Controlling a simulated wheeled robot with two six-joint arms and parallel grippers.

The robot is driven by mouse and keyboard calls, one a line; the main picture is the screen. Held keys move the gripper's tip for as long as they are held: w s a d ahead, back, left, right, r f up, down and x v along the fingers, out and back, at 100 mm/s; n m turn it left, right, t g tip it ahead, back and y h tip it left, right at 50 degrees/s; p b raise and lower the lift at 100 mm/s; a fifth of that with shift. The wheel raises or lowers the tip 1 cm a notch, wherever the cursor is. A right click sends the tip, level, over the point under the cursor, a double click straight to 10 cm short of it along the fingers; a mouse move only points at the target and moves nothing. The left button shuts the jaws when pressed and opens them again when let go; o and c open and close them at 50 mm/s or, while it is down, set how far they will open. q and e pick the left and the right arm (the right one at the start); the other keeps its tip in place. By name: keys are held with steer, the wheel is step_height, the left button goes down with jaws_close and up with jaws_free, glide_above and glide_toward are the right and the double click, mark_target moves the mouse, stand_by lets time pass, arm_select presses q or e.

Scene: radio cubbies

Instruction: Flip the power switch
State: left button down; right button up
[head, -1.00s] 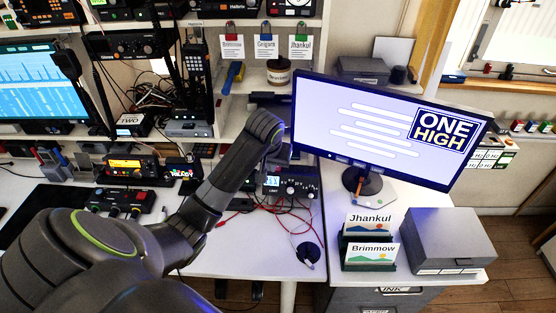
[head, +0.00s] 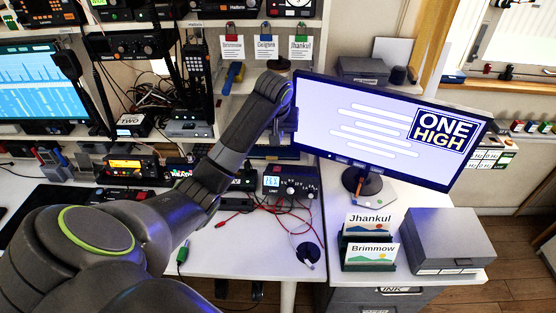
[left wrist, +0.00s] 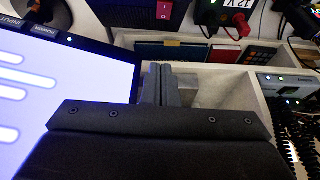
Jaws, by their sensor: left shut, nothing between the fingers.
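In the left wrist view, a dark red rocker switch (left wrist: 165,12) with white marks shows at the top edge, partly cut off. Whether it is on or off cannot be told. Beside it is a black unit with a 12V label (left wrist: 237,8) and red and green parts. My left gripper (left wrist: 160,83) is shut and empty, with its fingertips apart from the switch and below it in the picture. In the head view my left wrist is beside the monitor's (head: 385,130) left edge, and the fingers cannot be made out. My right gripper is not in view.
The monitor is close beside my left gripper; its edge carries INPUT and POWER labels (left wrist: 45,30). A black power supply (head: 291,181) with a lit display and red leads stands on the desk. Shelves (head: 240,105) stand behind. Card holders and a grey box (head: 450,238) stand right.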

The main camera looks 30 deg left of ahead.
arm_select(q)
glide_above(278, 167)
steer(key=f, duration=0.5)
steer(key=w+f, duration=0.1)
steer(key=f, duration=0.1)
steer(key=shift+a+f+p, duration=0.2)
steer(key=shift+f+p, duration=0.1)
steer(key=shift+p, duration=0.05)
steer(key=f, duration=0.2)
steer(key=s+f+p, duration=0.1)
steer(key=shift+d+f, duration=0.1)
steer(key=shift+d, duration=0.15)
steer(key=shift+s+f, duration=0.2)
steer(key=shift+f, duration=0.2)
steer(key=shift+f+p, duration=0.15)
steer(key=shift+p, duration=0.35)
steer(key=shift+f, duration=0.1)
steer(key=shift+w, duration=0.1)
steer(key=shift+w+a+f+b, duration=0.15)
steer(key=shift+w+a+b, duration=0.25)
steer(key=shift+w, duration=0.25)
